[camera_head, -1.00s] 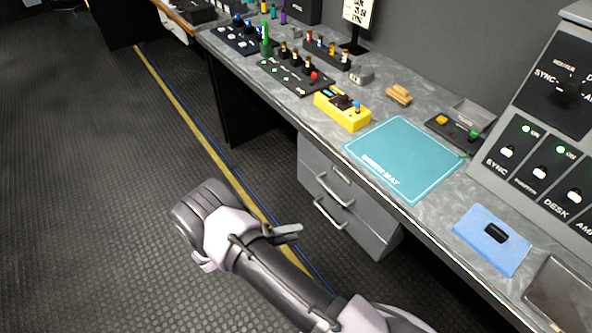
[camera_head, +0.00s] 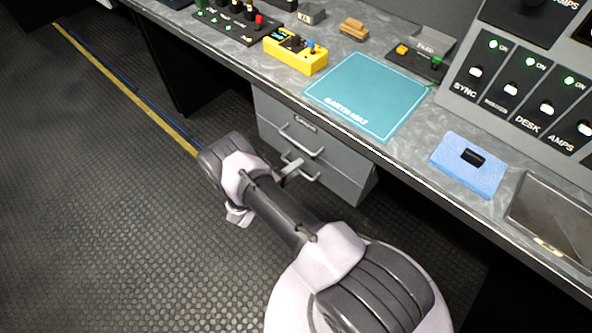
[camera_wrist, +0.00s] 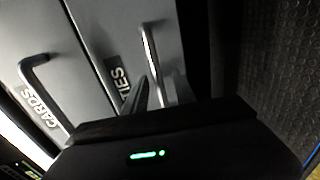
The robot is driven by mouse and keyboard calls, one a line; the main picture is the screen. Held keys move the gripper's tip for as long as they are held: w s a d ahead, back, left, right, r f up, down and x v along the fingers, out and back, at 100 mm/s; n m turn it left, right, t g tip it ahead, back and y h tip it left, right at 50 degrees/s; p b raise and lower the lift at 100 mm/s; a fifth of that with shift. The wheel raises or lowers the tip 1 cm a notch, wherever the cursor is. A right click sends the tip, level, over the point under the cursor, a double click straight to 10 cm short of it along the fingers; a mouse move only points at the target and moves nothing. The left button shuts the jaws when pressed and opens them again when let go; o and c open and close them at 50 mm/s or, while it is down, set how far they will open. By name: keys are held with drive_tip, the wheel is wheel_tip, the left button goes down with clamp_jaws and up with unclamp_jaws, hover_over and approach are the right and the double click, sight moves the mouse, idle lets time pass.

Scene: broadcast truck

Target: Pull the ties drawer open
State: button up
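The ties drawer (camera_head: 335,178) is the lower drawer of a grey two-drawer unit under the bench, and its front looks flush with the unit. Its TIES label (camera_wrist: 121,82) and pale bar handle (camera_wrist: 149,50) show in the wrist view. The handle (camera_head: 312,178) is partly covered by my gripper in the head view. My gripper (camera_head: 296,167) is at this handle. In the wrist view its two fingers (camera_wrist: 160,95) stand apart, one on each side of the handle's near end. I cannot tell whether either finger touches the bar.
The cards drawer (camera_wrist: 45,60) is directly above, with its own handle (camera_head: 300,141). The bench (camera_head: 420,150) overhangs the unit and carries a teal mat (camera_head: 368,95), a yellow box (camera_head: 295,52) and a blue pad (camera_head: 468,165). The floor (camera_head: 120,200) in front is clear.

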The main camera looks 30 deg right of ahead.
drive_tip(key=shift+w+d, duration=0.1)
drive_tip(key=shift+d, duration=0.1)
drive_tip(key=shift+c, duration=0.2)
clamp_jaws()
idle(1.2)
